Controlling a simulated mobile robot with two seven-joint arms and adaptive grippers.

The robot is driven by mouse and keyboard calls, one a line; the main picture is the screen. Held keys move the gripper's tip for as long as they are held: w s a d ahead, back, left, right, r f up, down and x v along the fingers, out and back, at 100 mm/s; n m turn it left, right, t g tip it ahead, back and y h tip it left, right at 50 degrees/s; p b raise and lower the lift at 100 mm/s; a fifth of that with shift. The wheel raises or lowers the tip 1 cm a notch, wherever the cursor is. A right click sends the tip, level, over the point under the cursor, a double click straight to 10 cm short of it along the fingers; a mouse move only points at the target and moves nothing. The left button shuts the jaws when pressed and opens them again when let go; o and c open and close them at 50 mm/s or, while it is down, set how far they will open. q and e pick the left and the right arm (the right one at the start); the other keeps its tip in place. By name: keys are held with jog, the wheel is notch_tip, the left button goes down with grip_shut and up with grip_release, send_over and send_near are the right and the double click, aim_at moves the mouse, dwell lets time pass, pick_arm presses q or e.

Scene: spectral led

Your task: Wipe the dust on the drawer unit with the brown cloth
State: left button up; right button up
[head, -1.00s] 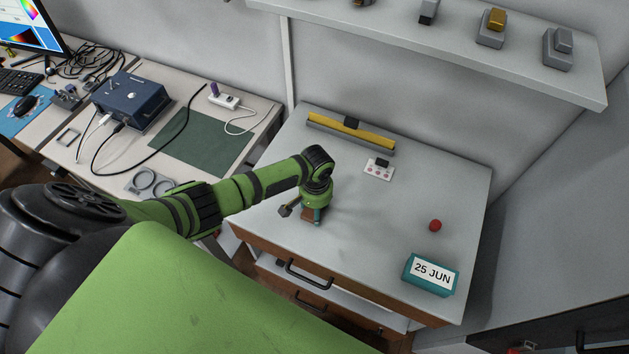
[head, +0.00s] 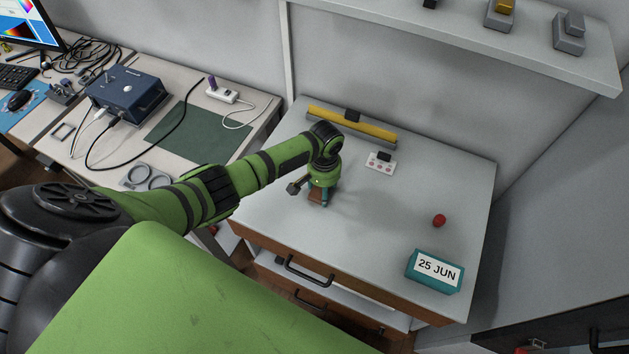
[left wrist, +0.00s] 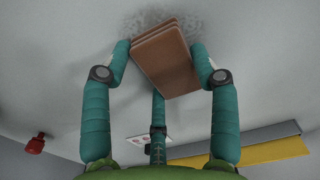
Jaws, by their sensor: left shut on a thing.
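The brown cloth (left wrist: 165,58) is a folded pad held between the fingers of my left gripper (left wrist: 165,65), which is shut on it. In the head view my left gripper (head: 319,193) points down over the left part of the drawer unit's top (head: 400,210), with a little of the cloth (head: 316,198) showing below it. I cannot tell whether the cloth touches the surface. Grey speckled dust (left wrist: 195,22) shows on the top beside and beyond the cloth in the left wrist view. My right gripper is not in view.
On the unit stand a yellow and grey bar (head: 350,126) at the back, a small white card with a dark block (head: 380,163), a red knob (head: 439,220) and a teal date block (head: 434,271). A desk (head: 60,150) adjoins left; a shelf (head: 480,35) hangs above.

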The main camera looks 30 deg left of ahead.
aim_at(316, 207)
pick_arm(q)
jog(key=s+p, duration=0.3)
jog(key=shift+s+r, duration=0.1)
jog(key=shift+s, duration=0.15)
jog(key=shift+s+d, duration=0.1)
jog(key=shift+s, duration=0.45)
jog(key=shift+w, duration=0.15)
jog(key=w+b, duration=0.2)
jog(key=w, duration=0.1)
jog(key=shift+w+f, duration=0.2)
jog(key=shift+w+r+b, duration=0.1)
jog(key=shift+w+b, duration=0.35)
jog(key=shift+w, duration=0.05)
jog(key=shift+r, duration=0.1)
jog(key=shift+s, duration=0.1)
